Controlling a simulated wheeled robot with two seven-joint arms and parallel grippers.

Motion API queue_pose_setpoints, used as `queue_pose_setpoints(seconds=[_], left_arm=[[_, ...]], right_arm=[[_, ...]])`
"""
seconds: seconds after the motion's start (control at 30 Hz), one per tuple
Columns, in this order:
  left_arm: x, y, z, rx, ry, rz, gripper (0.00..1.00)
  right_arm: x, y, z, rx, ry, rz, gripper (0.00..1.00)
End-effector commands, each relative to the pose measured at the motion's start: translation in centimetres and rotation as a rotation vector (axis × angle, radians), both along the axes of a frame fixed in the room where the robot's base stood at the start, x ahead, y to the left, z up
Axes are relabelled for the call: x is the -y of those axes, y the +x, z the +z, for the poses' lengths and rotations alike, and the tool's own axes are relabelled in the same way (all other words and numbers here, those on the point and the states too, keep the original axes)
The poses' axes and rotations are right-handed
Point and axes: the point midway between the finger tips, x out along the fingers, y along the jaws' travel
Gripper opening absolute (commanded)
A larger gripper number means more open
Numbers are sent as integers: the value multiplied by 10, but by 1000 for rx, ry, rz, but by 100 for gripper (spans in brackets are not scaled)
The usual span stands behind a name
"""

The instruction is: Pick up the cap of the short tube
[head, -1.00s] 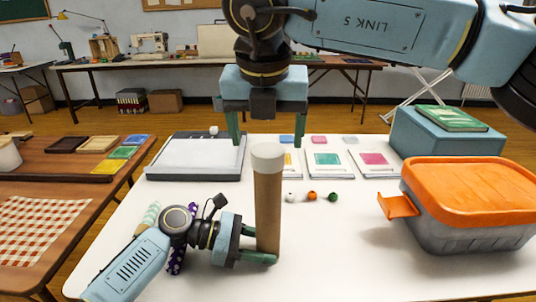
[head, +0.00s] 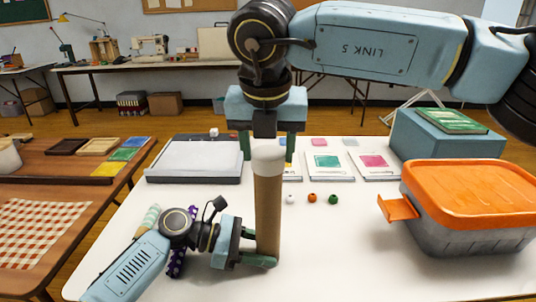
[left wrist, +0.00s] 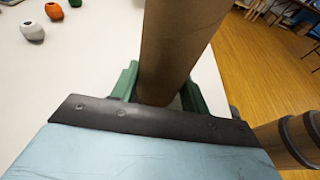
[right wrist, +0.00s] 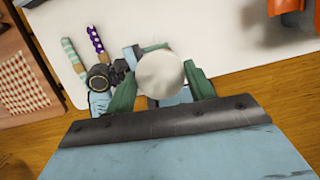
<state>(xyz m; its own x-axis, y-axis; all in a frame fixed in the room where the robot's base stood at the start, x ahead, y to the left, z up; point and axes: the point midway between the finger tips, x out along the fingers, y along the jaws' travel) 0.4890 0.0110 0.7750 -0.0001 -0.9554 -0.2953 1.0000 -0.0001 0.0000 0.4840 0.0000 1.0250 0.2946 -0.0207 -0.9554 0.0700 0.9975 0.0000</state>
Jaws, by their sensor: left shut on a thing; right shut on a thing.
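A brown cardboard tube (head: 267,215) stands upright on the white table, with a white cap (head: 268,160) on its top. My left gripper (head: 272,260) is shut around the tube low down, near the table; the left wrist view shows the tube (left wrist: 175,45) between its green fingers. My right gripper (head: 268,148) points down from above and is shut on the cap. In the right wrist view the round cap (right wrist: 160,74) sits between the green fingers and hides the tube below it. The cap appears seated on the tube.
An orange-lidded grey bin (head: 465,195) stands at the right, near a blue box (head: 445,138). Three beads, including an orange one (head: 311,197), lie behind the tube. A grey board (head: 195,160) is at the back left. Patterned rolls, one purple dotted (right wrist: 96,38), lie by my left arm.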

Motion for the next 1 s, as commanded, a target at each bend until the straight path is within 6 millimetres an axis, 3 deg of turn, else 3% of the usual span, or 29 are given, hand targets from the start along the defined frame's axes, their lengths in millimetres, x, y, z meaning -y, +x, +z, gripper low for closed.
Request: queue_pose_setpoints(seconds=[0.17, 0.6, 1.0], left_arm=[[0, 0, 0, 0, 0, 0, 33], [0, 0, 0, 0, 0, 0, 33], [0, 0, 0, 0, 0, 0, 33]], right_arm=[[0, 0, 10, 2, 1, -1, 33], [-1, 0, 89, 2, 1, 0, 33], [0, 0, 100, 0, 0, 1, 33]])
